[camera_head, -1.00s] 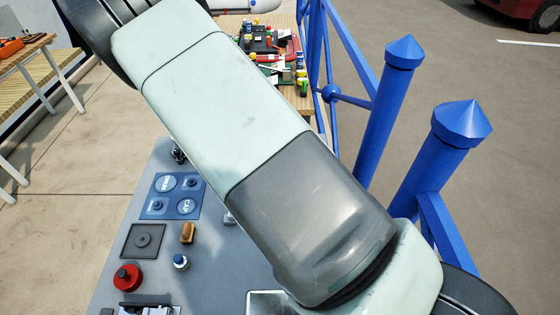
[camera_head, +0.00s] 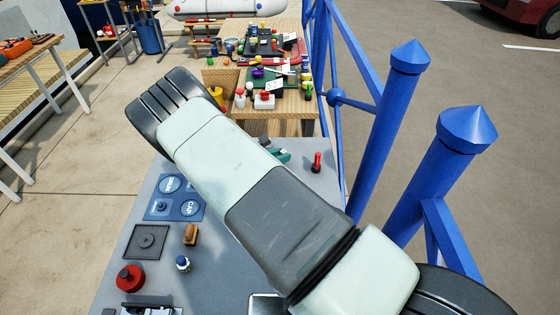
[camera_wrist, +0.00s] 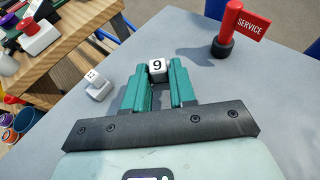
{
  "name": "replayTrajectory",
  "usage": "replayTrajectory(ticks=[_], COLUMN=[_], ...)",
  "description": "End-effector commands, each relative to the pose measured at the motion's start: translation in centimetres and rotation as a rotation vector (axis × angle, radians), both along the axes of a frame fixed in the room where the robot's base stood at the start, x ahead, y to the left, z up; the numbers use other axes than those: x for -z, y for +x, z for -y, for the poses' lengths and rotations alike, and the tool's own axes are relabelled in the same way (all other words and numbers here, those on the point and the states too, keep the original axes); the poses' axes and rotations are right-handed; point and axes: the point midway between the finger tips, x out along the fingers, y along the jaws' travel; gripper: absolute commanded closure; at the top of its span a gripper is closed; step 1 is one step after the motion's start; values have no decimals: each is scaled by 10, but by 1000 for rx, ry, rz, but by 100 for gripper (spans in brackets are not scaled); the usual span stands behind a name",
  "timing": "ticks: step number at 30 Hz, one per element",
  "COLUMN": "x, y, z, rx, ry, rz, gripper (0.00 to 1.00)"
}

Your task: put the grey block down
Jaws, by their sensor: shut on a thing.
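My gripper (camera_wrist: 157,78) has teal fingers. In the wrist view it is shut on a small pale grey block (camera_wrist: 158,67) with a black 9 on its face. The block sits between the fingertips, over the grey panel (camera_wrist: 245,105); I cannot tell whether it touches the panel. In the head view my gripper (camera_head: 276,154) shows only partly past my arm, at the far part of the panel (camera_head: 225,255), and the held block is hard to make out there.
Left of the fingers lies a small whitish numbered piece (camera_wrist: 96,85). A red SERVICE flag (camera_wrist: 228,28) stands to the right. Blue posts (camera_head: 385,130) line the right side. A cluttered wooden bench (camera_head: 285,128) is beyond. Bare panel lies right of my gripper.

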Motion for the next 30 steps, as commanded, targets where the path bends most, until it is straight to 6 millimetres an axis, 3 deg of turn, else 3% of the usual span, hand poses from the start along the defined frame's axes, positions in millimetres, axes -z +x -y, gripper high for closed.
replayTrajectory(ticks=[4, 14, 15, 19, 30], x=[22, 25, 25, 25, 22], y=[0, 0, 0, 0, -1], z=[1, 0, 0, 0, -2], rx=[1, 0, 0, 0, -1], ry=[-1, -1, 0, -1, 0], rz=[0, 1, 1, 1, 0], gripper=[100, 100, 71, 52, 49])
